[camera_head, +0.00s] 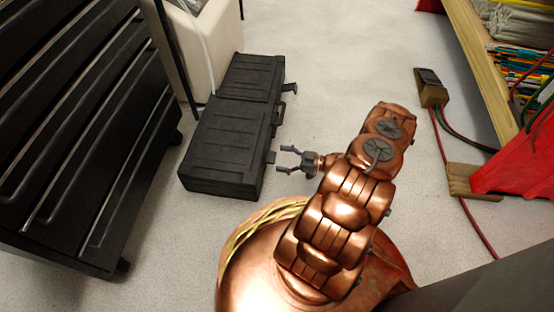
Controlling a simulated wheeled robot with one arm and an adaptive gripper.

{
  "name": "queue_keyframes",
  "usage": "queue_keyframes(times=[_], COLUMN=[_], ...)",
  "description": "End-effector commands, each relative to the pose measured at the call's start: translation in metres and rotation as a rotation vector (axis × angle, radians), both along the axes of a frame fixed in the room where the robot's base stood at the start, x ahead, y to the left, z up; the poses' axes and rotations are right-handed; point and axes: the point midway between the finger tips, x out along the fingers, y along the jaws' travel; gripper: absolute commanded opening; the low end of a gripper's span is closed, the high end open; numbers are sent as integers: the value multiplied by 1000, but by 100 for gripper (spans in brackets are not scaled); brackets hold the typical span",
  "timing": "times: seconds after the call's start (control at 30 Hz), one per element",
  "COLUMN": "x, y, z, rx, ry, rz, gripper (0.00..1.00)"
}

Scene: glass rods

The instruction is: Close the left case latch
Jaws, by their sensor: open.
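A long black case (228,138) lies on the floor left of my arm, its latch side facing right. A near latch (271,157) shows as a small dark tab on that side. A far latch (290,87) sticks out from the same side near the far end. The case handle (281,113) is between them. My gripper (280,160) is open, with its fingers pointing left toward the near latch and the tips close to it. I cannot tell whether they touch. Nothing shows held in the fingers.
A black drawer cabinet (80,120) stands at the left. A cream bin (205,45) is behind the case. Wooden shelving with coloured rods (520,70) and red cables (465,210) on the floor are at the right. The floor (330,60) beyond the case is clear.

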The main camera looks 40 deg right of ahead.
Motion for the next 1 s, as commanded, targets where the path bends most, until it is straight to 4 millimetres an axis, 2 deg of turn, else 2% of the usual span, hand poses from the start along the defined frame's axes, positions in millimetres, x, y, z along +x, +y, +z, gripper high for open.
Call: queue_keyframes(times=[0.2,0.53,1.0], x=[14,16,16], y=[12,14,14], z=[-1,0,0], rx=[-1,-2,-1], ry=[0,-1,0], rz=[1,0,-1], gripper=[83,83,34])
